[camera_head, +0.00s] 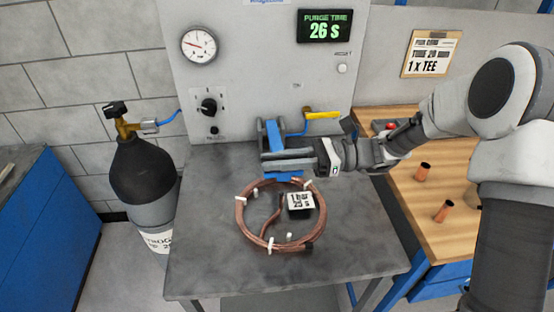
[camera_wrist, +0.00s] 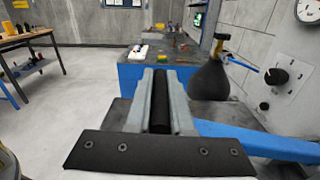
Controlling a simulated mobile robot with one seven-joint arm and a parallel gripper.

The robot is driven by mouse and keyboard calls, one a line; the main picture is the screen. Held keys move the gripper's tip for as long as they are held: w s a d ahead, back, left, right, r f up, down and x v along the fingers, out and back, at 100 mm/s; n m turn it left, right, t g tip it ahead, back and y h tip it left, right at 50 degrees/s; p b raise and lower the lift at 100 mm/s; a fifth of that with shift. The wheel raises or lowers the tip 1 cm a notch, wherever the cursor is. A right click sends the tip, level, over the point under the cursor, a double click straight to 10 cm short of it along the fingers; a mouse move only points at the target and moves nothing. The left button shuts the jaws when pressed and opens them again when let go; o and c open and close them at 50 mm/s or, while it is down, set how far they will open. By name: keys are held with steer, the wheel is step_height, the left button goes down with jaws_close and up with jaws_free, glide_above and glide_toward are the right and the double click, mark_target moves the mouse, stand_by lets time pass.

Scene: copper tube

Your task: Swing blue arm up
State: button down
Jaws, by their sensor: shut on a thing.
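The blue arm (camera_head: 285,179) is at the back of the grey metal table, in front of the panel. Part of it shows just below my gripper (camera_head: 272,160), and more blue shows above, next to a grey bracket. My gripper reaches in from the right, fingers pointing left, and is shut on the blue arm. In the wrist view the blue arm (camera_wrist: 255,142) runs from the right edge to the side of my gripper (camera_wrist: 160,80).
A copper tube coil (camera_head: 241,222) with white ties lies on the table (camera_head: 210,270), in front of my gripper. A yellow-handled valve (camera_head: 322,115) is close behind. A dark gas cylinder (camera_head: 145,175) stands left. A wooden bench (camera_head: 405,200) with short copper pieces is right.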

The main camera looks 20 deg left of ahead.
steer(key=w+a+r+m+p, duration=0.3)
steer(key=w+a+r+p, duration=0.2)
steer(key=w+r+p, duration=0.3)
steer(key=w+a+r+m+p, duration=0.3)
steer(key=w+a+r+p, duration=0.2)
steer(key=w, duration=0.6)
steer(key=shift+w+a+r+p, duration=0.15)
steer(key=shift+a+r+p, duration=0.15)
steer(key=shift+r+p, duration=1.3)
steer(key=shift+r, duration=0.25)
steer(key=c, duration=0.8)
jaws_free()
steer(key=b+v, duration=0.1)
steer(key=v, duration=0.6)
steer(key=shift+d, duration=0.2)
